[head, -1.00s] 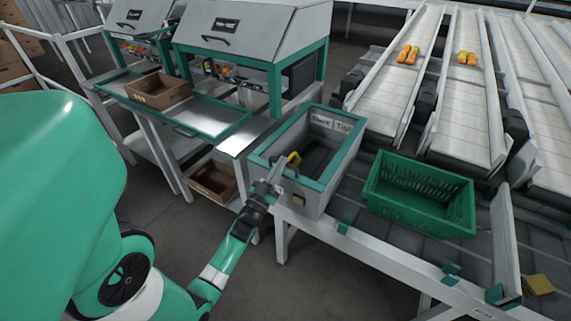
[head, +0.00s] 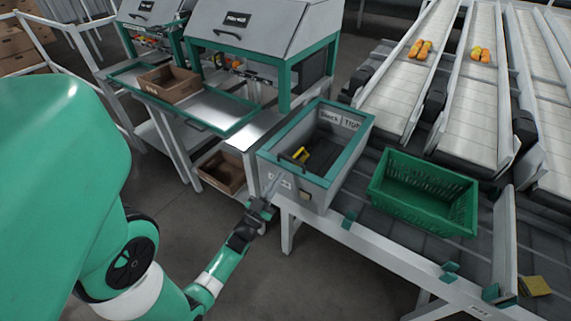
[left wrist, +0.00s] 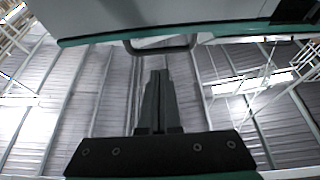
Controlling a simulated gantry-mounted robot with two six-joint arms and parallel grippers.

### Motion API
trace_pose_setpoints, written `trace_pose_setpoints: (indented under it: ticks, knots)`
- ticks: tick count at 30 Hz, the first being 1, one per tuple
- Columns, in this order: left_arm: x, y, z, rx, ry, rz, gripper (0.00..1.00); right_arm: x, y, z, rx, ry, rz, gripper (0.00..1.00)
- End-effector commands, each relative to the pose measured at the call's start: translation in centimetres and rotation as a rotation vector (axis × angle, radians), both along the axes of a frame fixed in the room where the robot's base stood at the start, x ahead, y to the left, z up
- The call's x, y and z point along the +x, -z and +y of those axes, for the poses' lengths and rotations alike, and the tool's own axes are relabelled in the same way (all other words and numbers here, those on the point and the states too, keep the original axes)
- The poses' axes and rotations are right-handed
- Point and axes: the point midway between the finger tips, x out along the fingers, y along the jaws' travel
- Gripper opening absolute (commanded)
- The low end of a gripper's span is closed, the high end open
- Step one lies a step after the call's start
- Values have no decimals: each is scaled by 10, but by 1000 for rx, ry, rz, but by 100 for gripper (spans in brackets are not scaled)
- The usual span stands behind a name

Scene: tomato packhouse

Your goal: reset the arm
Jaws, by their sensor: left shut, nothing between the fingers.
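My left gripper (head: 262,207) is just in front of and below the near wall of the grey box with a teal rim (head: 334,150). In the left wrist view the gripper (left wrist: 158,75) shows its two fingers together, shut and empty. The box handle (left wrist: 160,47) is a little above the fingertips in that view, apart from them as far as I can tell. A yellow object (head: 301,155) lies inside the grey box. My right gripper is not in view.
A green crate (head: 423,190) stands right of the box on the table. Conveyor lanes (head: 475,90) with a few orange and yellow items run behind. A workstation with a cardboard box (head: 170,84) is at the left. A yellow pad (head: 535,286) lies at the lower right.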

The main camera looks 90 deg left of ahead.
Motion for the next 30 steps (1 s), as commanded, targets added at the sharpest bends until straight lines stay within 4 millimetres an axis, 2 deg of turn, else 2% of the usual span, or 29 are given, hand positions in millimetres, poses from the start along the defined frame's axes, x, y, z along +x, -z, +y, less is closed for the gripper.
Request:
trace_pose_setpoints:
  ticks: [4,16,20,23,26,27,29,30]
  knots:
    - [-5,10,-7,2,0,-1,0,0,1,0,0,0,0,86]
    - [-6,10,-8,3,1,-2,0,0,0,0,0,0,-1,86]
    - [11,-3,-16,12,49,-7,0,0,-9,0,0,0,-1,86]
    - [50,-41,-25,63,147,-38,0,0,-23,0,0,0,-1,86]
    - [99,-105,-41,158,265,-108,0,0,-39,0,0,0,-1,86]
    - [118,-135,-51,202,312,-147,0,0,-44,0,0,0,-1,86]
    - [142,-181,-68,261,377,-210,0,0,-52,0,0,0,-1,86]
    - [157,-212,-81,292,417,-252,0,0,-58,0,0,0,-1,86]
